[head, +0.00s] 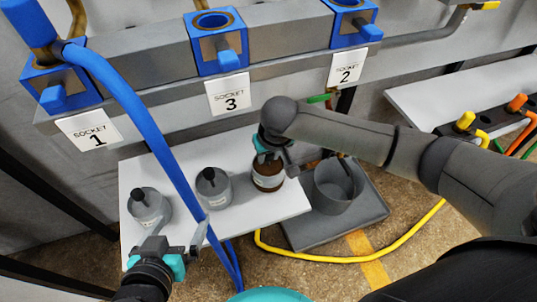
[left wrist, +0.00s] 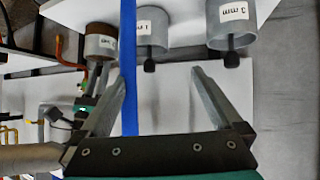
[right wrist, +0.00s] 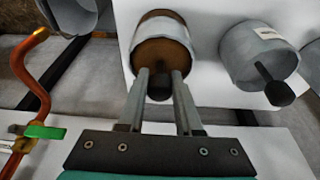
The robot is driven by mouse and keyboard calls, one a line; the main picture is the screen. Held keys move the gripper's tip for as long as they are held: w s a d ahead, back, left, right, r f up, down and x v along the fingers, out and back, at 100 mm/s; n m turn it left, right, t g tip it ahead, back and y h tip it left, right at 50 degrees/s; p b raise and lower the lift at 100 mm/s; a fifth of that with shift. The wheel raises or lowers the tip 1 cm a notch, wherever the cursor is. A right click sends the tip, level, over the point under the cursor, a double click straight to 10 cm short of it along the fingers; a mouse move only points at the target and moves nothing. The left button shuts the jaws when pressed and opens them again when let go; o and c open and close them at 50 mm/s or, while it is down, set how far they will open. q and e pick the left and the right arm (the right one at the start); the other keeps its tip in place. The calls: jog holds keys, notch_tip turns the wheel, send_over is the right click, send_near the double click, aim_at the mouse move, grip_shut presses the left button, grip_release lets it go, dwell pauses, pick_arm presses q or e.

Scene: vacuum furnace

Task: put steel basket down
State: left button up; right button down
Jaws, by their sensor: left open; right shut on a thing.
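The steel basket (head: 268,180), a small round pot with a brown band and a pale label, is at the right end of the white shelf (head: 290,206). My right gripper (head: 268,146) is shut on its black knob (right wrist: 160,88) from above; the basket (right wrist: 163,45) hangs upright. I cannot tell whether its bottom touches the shelf. Two grey pots with black knobs, one in the middle (head: 213,187) and one at the left (head: 148,208), stand beside it. My left gripper (head: 178,240) is open and empty near the shelf's front edge, by the blue hose (left wrist: 129,65).
A larger grey bucket (head: 335,188) stands on a dark grey plate (head: 365,222) to the right. The blue hose (head: 150,130) crosses in front of the shelf. Socket 1, 3 and 2 signs hang above. A yellow hose (head: 350,260) lies on the floor.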

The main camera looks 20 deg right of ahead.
jog(key=shift+f, duration=0.15)
jog(key=c, duration=0.6)
grip_release()
